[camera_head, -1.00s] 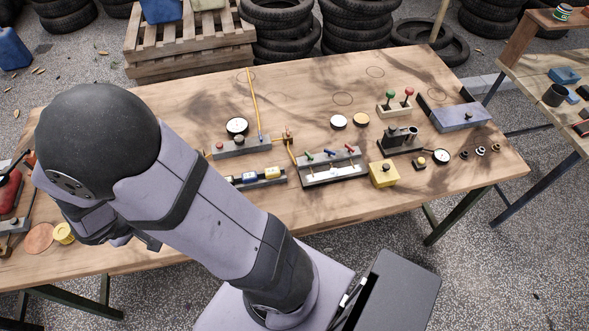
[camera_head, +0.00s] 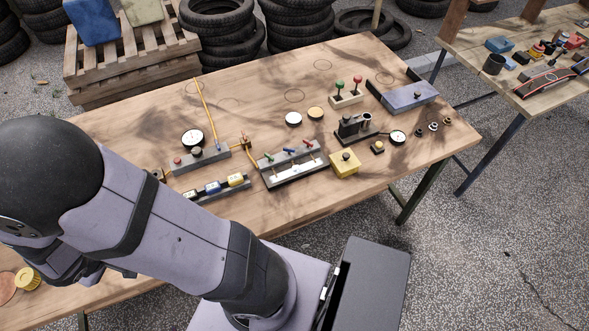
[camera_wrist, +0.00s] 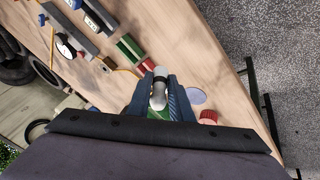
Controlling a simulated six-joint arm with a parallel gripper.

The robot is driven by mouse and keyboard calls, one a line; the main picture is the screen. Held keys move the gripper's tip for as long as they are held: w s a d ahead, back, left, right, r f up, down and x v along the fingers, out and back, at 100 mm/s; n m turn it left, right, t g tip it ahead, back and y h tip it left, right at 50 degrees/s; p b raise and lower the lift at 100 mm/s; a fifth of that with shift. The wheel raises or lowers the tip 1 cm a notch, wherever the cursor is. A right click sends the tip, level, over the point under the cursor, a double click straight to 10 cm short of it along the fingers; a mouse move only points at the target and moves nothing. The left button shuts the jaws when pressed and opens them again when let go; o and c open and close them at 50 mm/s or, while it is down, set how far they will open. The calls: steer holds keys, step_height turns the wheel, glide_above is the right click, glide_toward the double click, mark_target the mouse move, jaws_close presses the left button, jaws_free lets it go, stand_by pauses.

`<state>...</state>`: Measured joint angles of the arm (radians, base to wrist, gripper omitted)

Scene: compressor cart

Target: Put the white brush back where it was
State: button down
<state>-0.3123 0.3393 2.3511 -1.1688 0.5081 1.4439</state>
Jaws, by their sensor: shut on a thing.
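My gripper (camera_wrist: 157,98) shows in the wrist view with its dark fingers closed on a whitish, rounded piece, which I take to be the white brush (camera_wrist: 158,91). A green part shows just below it between the fingers; I cannot tell whether it belongs to the brush. The gripper is over or close to the wooden table; its height is unclear. In the head view my arm hides most of the gripper and the brush at the lower left. No marked resting place for the brush can be made out.
A ribbed knob (camera_head: 28,278) and a flat disc (camera_head: 6,288) lie near the gripper. Blocks, a gauge (camera_head: 193,138) and a lever rack (camera_head: 292,164) fill the table's middle. Bare wood (camera_head: 245,87) lies behind them. A second table (camera_head: 455,40) stands right.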

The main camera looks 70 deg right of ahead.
steer(key=w+d+m+g+b, duration=0.25)
steer(key=d+m, duration=0.35)
steer(key=d, duration=0.8)
steer(key=w+d+m+g+b, duration=0.2)
steer(key=w+d+m, duration=0.3)
steer(key=d, duration=0.8)
steer(key=s+d+m+g+b, duration=0.1)
steer(key=s+d+m+b, duration=0.1)
steer(key=s+d+m, duration=0.75)
steer(key=s+d+m+g+b, duration=0.15)
steer(key=s+d+m, duration=0.25)
steer(key=s+d, duration=1.1)
steer(key=shift+n+y, duration=0.25)
steer(key=shift+y, duration=0.05)
steer(key=shift+w+d+f+p, duration=0.3)
steer(key=shift+w+d+f, duration=0.35)
steer(key=shift+f, duration=1)
steer(key=shift+w+d+f+p, duration=0.25)
steer(key=shift+w+d+f, duration=0.35)
steer(key=shift+f, duration=1.1)
steer(key=shift+w+d+f+p, duration=0.3)
steer(key=shift+w+d+f, duration=0.35)
steer(key=shift+f, duration=1)
steer(key=shift+w+a, duration=0.15)
steer(key=shift+f, duration=0.15)
steer(key=c, duration=1.6)
jaws_free()
